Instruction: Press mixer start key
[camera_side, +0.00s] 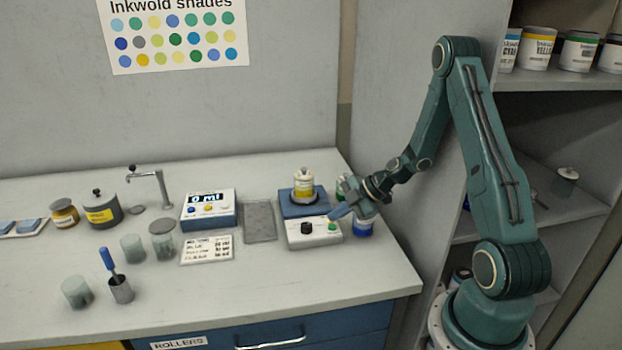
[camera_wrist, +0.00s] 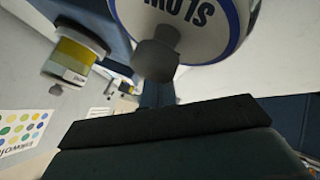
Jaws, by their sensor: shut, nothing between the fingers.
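The mixer (camera_side: 300,232) is a blue unit with a pale front panel that carries a black knob and a small green key (camera_side: 332,226). A white-and-yellow bottle (camera_side: 303,184) stands on top of it; it also shows in the wrist view (camera_wrist: 72,58). My gripper (camera_side: 334,214) is shut and empty, its tips just above the right end of the panel, close over the green key. I cannot tell if they touch it. The green key is hidden there.
Blue and green-labelled jars (camera_side: 362,227) stand right beside the mixer, close to my wrist. A grey pad (camera_side: 260,222) and a blue "0 ml" display box (camera_side: 208,210) lie to the left.

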